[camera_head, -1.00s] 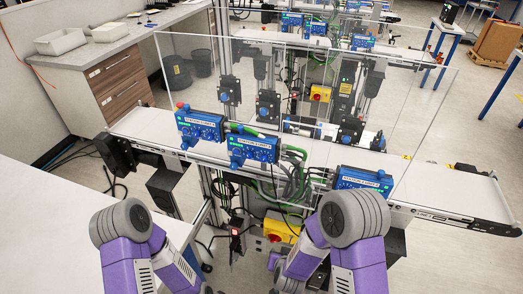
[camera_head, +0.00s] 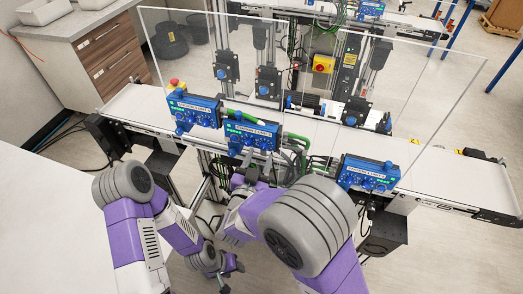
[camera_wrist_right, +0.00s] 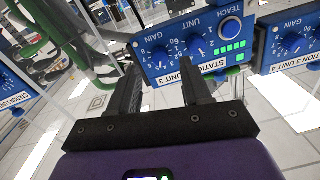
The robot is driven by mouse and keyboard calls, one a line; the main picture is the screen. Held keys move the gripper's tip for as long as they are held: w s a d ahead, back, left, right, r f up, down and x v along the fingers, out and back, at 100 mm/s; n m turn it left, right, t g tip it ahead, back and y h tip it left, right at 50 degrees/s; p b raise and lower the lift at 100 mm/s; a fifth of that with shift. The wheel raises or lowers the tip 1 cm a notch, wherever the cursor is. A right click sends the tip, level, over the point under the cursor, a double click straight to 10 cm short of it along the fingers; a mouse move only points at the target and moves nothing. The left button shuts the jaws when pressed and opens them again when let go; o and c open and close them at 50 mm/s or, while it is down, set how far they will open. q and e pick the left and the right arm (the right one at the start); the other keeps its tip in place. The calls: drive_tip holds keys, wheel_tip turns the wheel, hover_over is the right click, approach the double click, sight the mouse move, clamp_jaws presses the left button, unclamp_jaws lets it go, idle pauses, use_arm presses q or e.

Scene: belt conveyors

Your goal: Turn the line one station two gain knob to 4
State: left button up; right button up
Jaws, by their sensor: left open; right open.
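Three blue station boxes line the near conveyor: left (camera_head: 194,108), middle (camera_head: 252,133) and right (camera_head: 368,173). Their labels are too small to read surely in the head view. In the right wrist view, the box ahead (camera_wrist_right: 200,50) reads unit 3, its station number partly hidden. Its blue gain knob (camera_wrist_right: 160,55) is beside the unit knob (camera_wrist_right: 197,46); I cannot read the gain setting. My right gripper (camera_head: 248,172) is open and empty just below the middle box; its fingers (camera_wrist_right: 162,82) point towards the knobs. My left gripper (camera_head: 229,268) is open, low near the floor.
A clear panel (camera_head: 430,75) stands behind the boxes. Another box (camera_wrist_right: 292,48), labelled unit 4, is right in the wrist view. Green cables (camera_head: 297,150) hang between the middle and right boxes. A white table (camera_head: 45,220) is at the left.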

sight(264, 147)
drive_tip(key=shift+x, duration=1.45)
clamp_jaws()
drive_tip(key=shift+a+r+n+p, duration=0.1)
drive_tip(key=shift+r+n+p, duration=0.05)
drive_tip(key=shift+n+p, duration=1.5)
drive_tip(key=shift+n, duration=0.35)
drive_tip(key=shift+f, duration=0.2)
unclamp_jaws()
drive_tip(key=shift+s, duration=0.1)
